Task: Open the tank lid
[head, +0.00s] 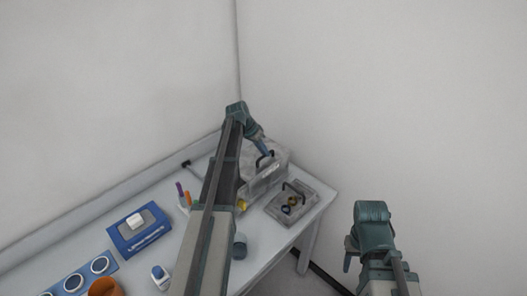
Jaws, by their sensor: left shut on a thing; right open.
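A grey, see-through tank (262,186) stands at the back right of the white table, close to the wall. A black handle (262,160) shows at its top, on what looks like the lid (279,162). My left gripper (267,153) reaches over the tank from behind my arm and is shut on this handle. Whether the lid sits flat or is raised is too small to tell. My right gripper (350,256) is open and empty, off the table to the right, pointing down.
A grey tray (310,193) with a black handle and small rings stands right of the tank, near the table's right edge. My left arm hides the table's middle.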

